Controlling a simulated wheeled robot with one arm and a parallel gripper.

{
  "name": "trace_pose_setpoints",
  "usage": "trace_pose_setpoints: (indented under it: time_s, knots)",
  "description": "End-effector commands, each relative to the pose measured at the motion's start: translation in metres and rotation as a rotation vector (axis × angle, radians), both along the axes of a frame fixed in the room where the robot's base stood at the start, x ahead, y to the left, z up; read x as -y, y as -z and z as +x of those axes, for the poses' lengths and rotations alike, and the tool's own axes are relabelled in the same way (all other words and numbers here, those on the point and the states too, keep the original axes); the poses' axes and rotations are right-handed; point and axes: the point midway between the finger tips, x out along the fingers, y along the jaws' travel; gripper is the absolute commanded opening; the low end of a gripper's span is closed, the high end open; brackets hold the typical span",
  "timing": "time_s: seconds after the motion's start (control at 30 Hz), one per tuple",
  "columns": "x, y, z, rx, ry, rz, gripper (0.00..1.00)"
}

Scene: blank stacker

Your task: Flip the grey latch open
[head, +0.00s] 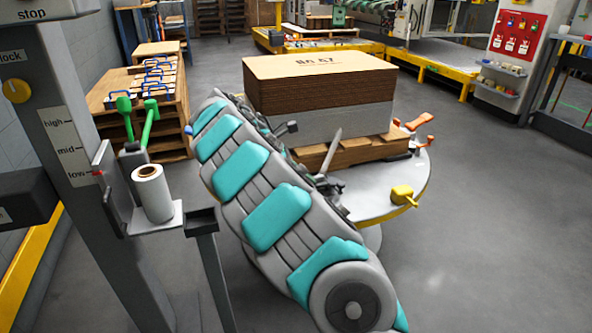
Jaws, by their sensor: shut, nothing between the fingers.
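A pale grey tapered lever (332,151), which looks like the grey latch, stands steeply tilted in front of the pallet. Its lower end meets dark parts beside my arm, which covers some of that area. I cannot make out its hinge clearly. A second, darker grey block on a stem (287,128) shows further left, between my arm and the stack. My grey arm with teal pads runs from lower right to upper left across the table. I cannot pick out my gripper; the far end of the arm is hidden.
A round white table (376,205) carries a wooden pallet (345,150) with a stack of brown board (320,85). An orange latch (420,121) and a yellow one (403,195) sit at its right. A post with a paper roll (152,193) stands left. Right floor is clear.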

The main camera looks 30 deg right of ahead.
Motion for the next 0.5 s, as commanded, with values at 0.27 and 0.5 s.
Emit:
trace_pose_setpoints:
  time_s: [0.27,0.5]
  knots:
    - [0.036,0.018,-0.018,-0.001,0.004,-0.001,0.0]
    - [0.051,0.018,-0.024,-0.003,0.001,0.001,0.0]
